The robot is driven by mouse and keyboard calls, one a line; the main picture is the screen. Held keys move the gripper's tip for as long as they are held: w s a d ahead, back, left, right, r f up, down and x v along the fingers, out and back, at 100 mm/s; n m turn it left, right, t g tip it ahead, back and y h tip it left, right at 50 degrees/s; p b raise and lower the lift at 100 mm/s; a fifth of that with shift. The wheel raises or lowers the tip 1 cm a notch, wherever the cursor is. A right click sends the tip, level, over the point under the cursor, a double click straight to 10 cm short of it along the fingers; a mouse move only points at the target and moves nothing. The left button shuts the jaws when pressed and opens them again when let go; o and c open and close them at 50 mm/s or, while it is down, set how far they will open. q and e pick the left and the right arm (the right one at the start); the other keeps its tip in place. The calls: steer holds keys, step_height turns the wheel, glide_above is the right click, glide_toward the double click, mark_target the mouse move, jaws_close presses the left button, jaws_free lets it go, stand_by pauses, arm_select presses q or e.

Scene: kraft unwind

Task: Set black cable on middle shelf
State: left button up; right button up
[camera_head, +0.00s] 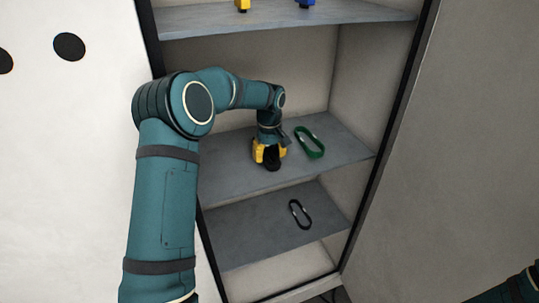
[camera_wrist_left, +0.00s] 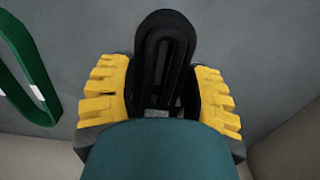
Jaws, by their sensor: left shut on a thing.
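My left gripper (camera_head: 270,153) reaches into the cabinet over the middle shelf (camera_head: 235,173). Its yellow fingers are shut on a black cable (camera_head: 272,160), near the shelf's front left part. In the left wrist view the black cable (camera_wrist_left: 166,45) is a narrow loop standing out between the yellow fingers of the left gripper (camera_wrist_left: 157,100). I cannot tell whether it touches the shelf. My right gripper is out of view.
A green cable loop (camera_head: 309,143) lies on the middle shelf right of the left gripper; it also shows in the left wrist view (camera_wrist_left: 28,70). Another black loop (camera_head: 300,213) lies on the lower shelf (camera_head: 255,236). The upper shelf (camera_head: 280,20) holds yellow and blue items.

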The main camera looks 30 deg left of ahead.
mark_target(269, 154)
arm_select(q)
steer(key=o, duration=1.1)
steer(key=shift+o, duration=0.2)
step_height(269, 154, up, 8)
steer(key=shift+f+p, duration=0.15)
steer(key=shift+p, duration=0.2)
